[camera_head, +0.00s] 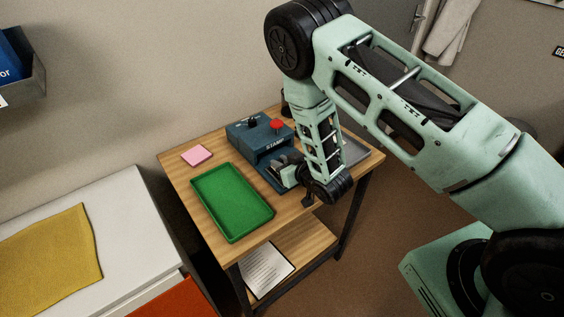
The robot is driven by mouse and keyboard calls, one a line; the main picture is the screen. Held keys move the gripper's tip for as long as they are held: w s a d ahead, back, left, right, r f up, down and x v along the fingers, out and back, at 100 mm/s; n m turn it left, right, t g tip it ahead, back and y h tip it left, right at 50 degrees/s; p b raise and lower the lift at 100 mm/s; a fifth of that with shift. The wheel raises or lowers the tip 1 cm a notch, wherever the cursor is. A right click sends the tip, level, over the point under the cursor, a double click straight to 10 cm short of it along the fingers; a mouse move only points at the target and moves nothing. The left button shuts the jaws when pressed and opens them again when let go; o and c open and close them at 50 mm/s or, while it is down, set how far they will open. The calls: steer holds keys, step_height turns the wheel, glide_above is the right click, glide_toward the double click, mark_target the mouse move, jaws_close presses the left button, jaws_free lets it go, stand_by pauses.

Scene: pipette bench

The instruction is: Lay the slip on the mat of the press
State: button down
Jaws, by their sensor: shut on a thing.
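The blue press (248,134) stands at the back of the wooden table, with a red button on top and the word STAMP on its front. My gripper (282,168) is low at the front of the press, by its base. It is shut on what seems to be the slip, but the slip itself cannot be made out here. The press's mat cannot be made out either; my gripper and wrist cover much of that area.
A green tray (204,207) lies left of the press, with a pink pad (196,155) behind it. A grey tray (356,151) is partly hidden behind my arm. Printed paper (266,270) lies on the lower shelf. A white cabinet (120,225) with a yellow cloth (50,250) stands at left.

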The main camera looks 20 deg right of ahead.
steer(key=shift+f, duration=0.2)
steer(key=c, duration=1.3)
jaws_free()
steer(key=shift+r, duration=0.1)
